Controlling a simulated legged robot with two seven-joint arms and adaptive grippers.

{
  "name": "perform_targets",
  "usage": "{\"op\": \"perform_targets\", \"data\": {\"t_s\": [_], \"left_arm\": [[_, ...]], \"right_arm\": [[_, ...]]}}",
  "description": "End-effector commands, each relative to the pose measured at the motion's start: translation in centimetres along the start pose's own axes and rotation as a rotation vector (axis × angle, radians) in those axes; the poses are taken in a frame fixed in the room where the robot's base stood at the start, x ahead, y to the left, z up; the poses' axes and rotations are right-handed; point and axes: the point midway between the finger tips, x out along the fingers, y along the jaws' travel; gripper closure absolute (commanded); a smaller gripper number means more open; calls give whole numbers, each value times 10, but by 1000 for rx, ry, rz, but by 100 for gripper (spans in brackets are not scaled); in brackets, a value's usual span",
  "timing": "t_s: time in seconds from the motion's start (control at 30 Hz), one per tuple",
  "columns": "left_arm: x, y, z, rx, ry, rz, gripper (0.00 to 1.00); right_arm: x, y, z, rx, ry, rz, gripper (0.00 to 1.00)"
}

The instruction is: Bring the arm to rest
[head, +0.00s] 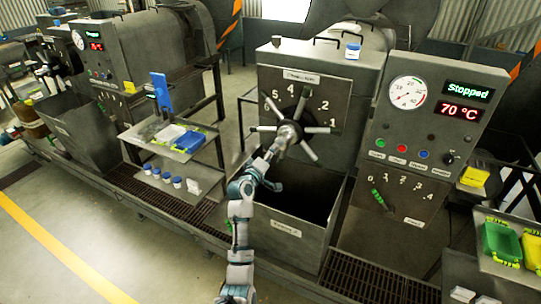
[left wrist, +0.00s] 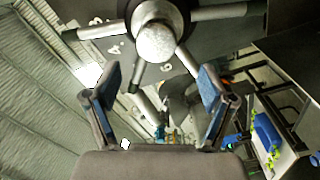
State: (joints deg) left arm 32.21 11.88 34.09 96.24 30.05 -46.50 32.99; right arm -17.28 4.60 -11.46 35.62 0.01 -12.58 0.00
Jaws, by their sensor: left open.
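My left arm rises from the bottom middle of the head view. My left gripper (head: 277,148) is at its end, just in front of the spoked handwheel (head: 290,132) on the expeller's front plate. In the left wrist view my left gripper (left wrist: 158,72) is open, its two blue-padded fingers apart with nothing between them. The handwheel's round hub (left wrist: 156,42) and spokes show just beyond the fingertips. I cannot tell if any spoke touches a finger. My right gripper is in neither view.
A control panel (head: 428,122) reading "Stopped" and 70 °C stands right of the wheel. An open bin (head: 290,240) is below it. A shelf cart (head: 178,150) with trays and blue-lidded jars stands left. Floor at lower left is clear.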

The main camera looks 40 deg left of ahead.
Motion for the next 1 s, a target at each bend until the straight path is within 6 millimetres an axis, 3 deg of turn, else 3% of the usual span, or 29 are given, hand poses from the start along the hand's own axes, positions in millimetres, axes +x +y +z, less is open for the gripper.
{"op": "perform_targets", "data": {"t_s": [0.47, 0.6, 0.67, 0.77, 0.87, 1.0], "left_arm": [[0, 0, 0, 1, 0, 1, 18], [4, -14, 14, 19, -19, -25, 18], [8, -34, 31, 46, -43, -58, 18], [12, -85, 77, 116, -108, -138, 18], [8, -149, 133, 208, -191, -229, 18], [-17, -238, 208, 345, -318, -343, 18]], "right_arm": [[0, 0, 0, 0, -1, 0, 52], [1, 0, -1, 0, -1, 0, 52], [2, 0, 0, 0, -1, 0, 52], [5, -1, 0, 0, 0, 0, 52], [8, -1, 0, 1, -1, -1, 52], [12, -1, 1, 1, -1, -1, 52]]}}
